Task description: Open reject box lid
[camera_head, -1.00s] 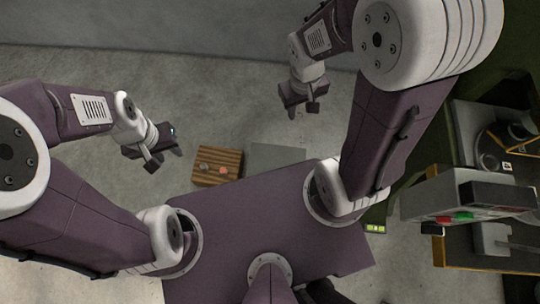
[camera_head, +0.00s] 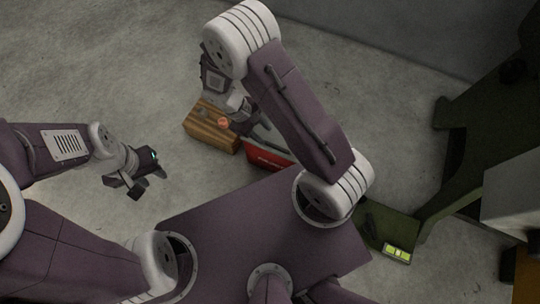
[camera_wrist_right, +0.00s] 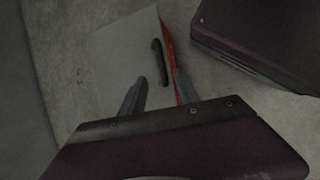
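The reject box (camera_head: 266,160) is red and stands on the floor, partly hidden behind my right arm in the head view. In the right wrist view its grey lid (camera_wrist_right: 110,60) lies flat and looks closed, with a dark bar handle (camera_wrist_right: 158,62) near the red side. My right gripper (camera_wrist_right: 158,92) is open, its two fingers apart just short of the handle, with nothing seen between them. Whether a finger touches the lid cannot be told. In the head view my right gripper (camera_head: 247,124) is over the box's far side. My left gripper (camera_head: 150,182) is open and empty at left.
A wooden crate (camera_head: 210,135) with a copper coil (camera_head: 223,122) stands left of the reject box. A green machine frame (camera_head: 465,165) with a lit yellow-green panel (camera_head: 397,252) stands at right. Bare concrete floor lies left of and beyond the boxes.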

